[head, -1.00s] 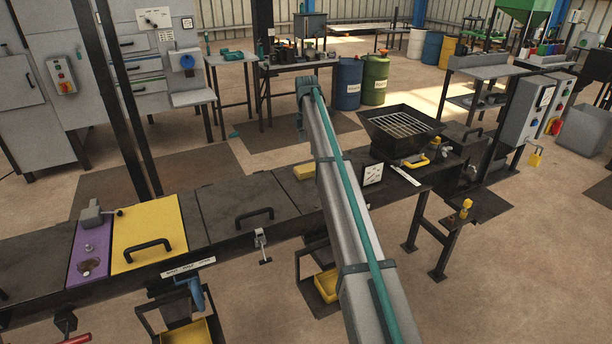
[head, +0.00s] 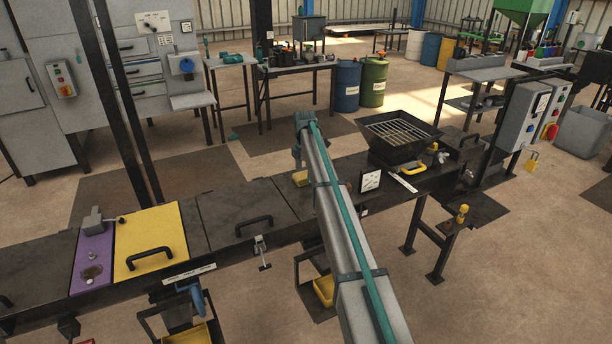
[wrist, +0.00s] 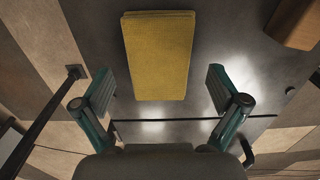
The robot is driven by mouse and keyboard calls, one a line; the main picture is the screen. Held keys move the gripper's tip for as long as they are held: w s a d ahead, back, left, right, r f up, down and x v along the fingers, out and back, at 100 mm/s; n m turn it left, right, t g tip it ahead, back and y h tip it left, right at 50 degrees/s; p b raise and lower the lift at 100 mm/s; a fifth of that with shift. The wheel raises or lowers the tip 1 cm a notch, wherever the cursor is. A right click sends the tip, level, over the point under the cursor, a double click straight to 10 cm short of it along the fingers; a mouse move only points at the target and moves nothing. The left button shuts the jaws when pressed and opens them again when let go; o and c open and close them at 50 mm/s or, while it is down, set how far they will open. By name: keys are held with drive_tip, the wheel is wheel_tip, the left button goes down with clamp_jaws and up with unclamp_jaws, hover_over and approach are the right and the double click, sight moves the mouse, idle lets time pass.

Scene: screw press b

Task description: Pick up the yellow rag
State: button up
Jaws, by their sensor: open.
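The yellow rag (wrist: 158,55) is a flat, folded rectangle lying on the dark bench top, in the upper middle of the wrist view. In the head view the rag (head: 299,179) is a small yellow patch beside my arm, partly covered by it. My gripper (wrist: 161,88) is open and empty, its two teal-edged fingers apart on either side of the rag's near end in the picture. The fingers do not touch the rag. In the head view the gripper is mostly hidden by my arm.
A brown block (wrist: 293,24) lies right of the rag in the wrist view. A dark hopper with a grate (head: 398,135) and a small white sign (head: 370,181) stand right of my arm. A bench handle (head: 254,224) is to the left. The bench around the rag is mostly clear.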

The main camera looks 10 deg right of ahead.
drive_tip(key=shift+f, duration=0.45)
drive_tip(key=c, duration=1.2)
drive_tip(key=shift+r, duration=0.1)
drive_tip(key=shift+r, duration=0.45)
wheel_tip(320, 180, up, 2)
drive_tip(key=shift+r+b, duration=0.1)
drive_tip(key=shift+b, duration=0.45)
drive_tip(key=s+a+r, duration=0.1)
drive_tip(key=s+r+b, duration=0.1)
drive_tip(key=r, duration=0.1)
drive_tip(key=s+a+r+b, duration=0.1)
drive_tip(key=shift+s+a+r, duration=0.2)
drive_tip(key=shift+a+r, duration=0.1)
drive_tip(key=shift+a, duration=0.05)
drive_tip(key=s+a+r, duration=0.1)
drive_tip(key=s+a, duration=0.1)
drive_tip(key=s+a+r+b, duration=0.1)
drive_tip(key=s+a+r, duration=0.1)
drive_tip(key=s, duration=0.1)
drive_tip(key=s+a+r+b, duration=0.1)
drive_tip(key=s+a+r, duration=0.1)
drive_tip(key=shift+s+a+r, duration=0.1)
drive_tip(key=shift+s+a, duration=0.05)
drive_tip(key=shift+s, duration=0.05)
